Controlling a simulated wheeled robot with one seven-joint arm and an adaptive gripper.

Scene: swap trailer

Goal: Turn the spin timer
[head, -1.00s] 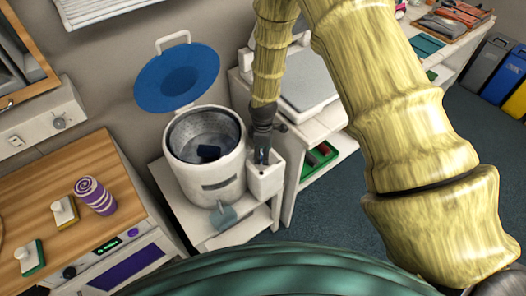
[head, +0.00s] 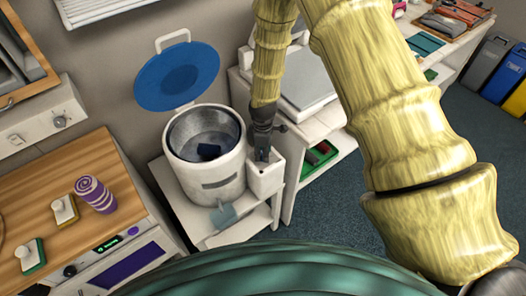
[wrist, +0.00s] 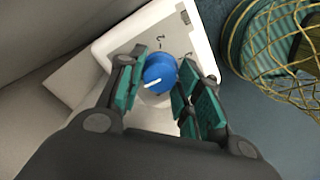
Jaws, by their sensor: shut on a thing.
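The spin timer is a round blue knob (wrist: 159,70) with a white pointer line, on the top face of a small white box (head: 265,180) attached to the right side of the white spin tub (head: 215,172). Dark marks are printed around the knob. My gripper (wrist: 160,80) comes down from above with its teal finger pads on either side of the knob, shut on it. In the head view my gripper (head: 262,143) is over the box and mostly hides the knob.
The tub's blue lid (head: 177,77) stands open behind it, and a dark item (head: 208,151) lies inside the drum. A white shelf unit with a green tray (head: 318,156) is close on the right. A wooden counter (head: 50,185) is at the left.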

